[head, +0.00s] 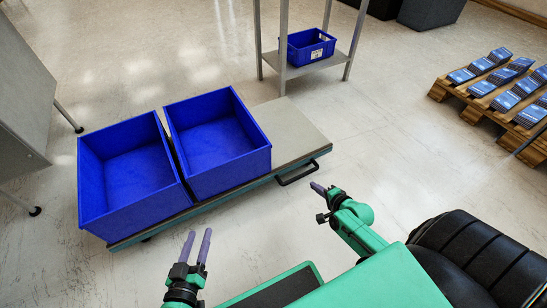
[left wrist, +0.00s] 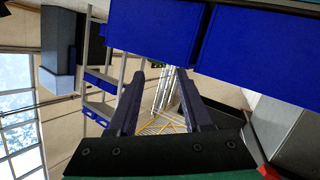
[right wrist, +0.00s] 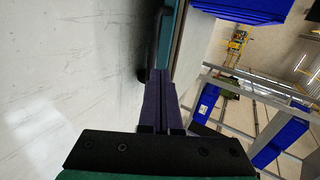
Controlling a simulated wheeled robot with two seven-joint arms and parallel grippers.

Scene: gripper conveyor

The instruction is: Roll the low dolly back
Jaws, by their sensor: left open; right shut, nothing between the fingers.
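The low dolly (head: 290,128) has a flat grey deck with a green edge and stands on the floor left of centre. A black bar handle (head: 298,175) sticks out from its near side, towards the right end. Two empty blue bins, the left one (head: 130,175) and the right one (head: 218,142), stand side by side on the deck. My right gripper (head: 322,189) is shut and empty, just right of the handle and apart from it in the head view. My left gripper (head: 197,245) is open and empty, in front of the dolly's near side.
A metal shelf stand (head: 325,62) with a small blue crate (head: 308,50) is behind the dolly. A wooden pallet (head: 475,112) with blue packs lies at the right. A grey cabinet on casters (head: 22,100) is at the left. Floor between dolly and pallet is clear.

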